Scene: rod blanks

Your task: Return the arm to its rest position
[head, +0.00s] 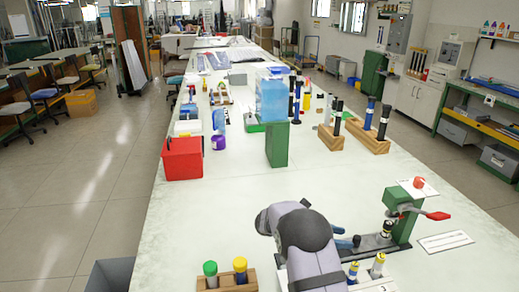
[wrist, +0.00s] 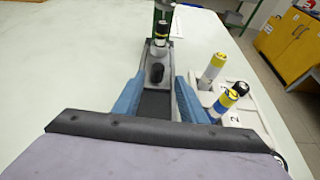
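My gripper (head: 345,243) is low over the table, beside the dark base of a green press with a red lever (head: 404,215). In the wrist view its two blue fingers (wrist: 157,98) are spread apart, with the dark base strip (wrist: 156,105) visible between them. A black-and-white rod (wrist: 161,33) stands farther along, near the press. My grey arm hides part of the table in the head view.
A pale numbered holder (wrist: 245,115) bears a yellow-white rod (wrist: 213,69) and a yellow-blue rod (wrist: 224,102) close to the right finger. A wooden block with green- and yellow-capped tubes (head: 226,283) stands left of my arm. The table's left middle is clear.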

